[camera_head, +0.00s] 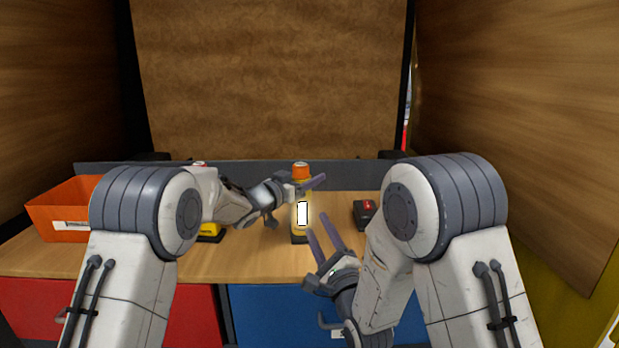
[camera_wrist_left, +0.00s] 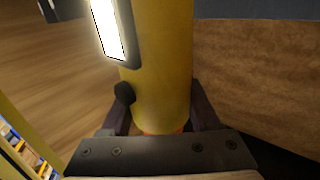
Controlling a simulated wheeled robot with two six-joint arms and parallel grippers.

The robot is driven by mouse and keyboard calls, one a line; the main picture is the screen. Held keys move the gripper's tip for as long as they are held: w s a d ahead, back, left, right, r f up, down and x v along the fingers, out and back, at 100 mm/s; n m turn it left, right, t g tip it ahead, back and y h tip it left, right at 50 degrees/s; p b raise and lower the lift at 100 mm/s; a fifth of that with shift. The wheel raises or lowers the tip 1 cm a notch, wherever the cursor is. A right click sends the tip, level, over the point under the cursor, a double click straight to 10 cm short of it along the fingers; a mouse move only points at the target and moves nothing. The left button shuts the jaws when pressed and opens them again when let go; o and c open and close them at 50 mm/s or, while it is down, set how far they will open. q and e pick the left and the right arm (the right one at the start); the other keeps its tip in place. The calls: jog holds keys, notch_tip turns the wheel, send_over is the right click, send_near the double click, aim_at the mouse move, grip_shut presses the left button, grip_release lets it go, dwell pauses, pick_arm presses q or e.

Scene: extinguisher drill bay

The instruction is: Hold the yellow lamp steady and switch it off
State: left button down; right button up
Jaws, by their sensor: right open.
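The yellow lamp (camera_head: 300,232) stands upright on the bench near the middle, with an orange top and a white panel that glows. In the left wrist view the yellow body (camera_wrist_left: 160,60) runs between my left gripper's fingers, with the lit panel and a small black knob (camera_wrist_left: 124,94) on its side.
An orange bin (camera_head: 62,212) with a white label stands at the left. A yellow and black object (camera_head: 210,232) is partly hidden by my left arm. A black box with a red top (camera_head: 364,212) sits right of the lamp. Wooden panels enclose the bench's back and sides.

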pick_arm(q)
jog(key=shift+c, duration=0.2)
grip_release()
jog(key=shift+s+a, duration=0.1)
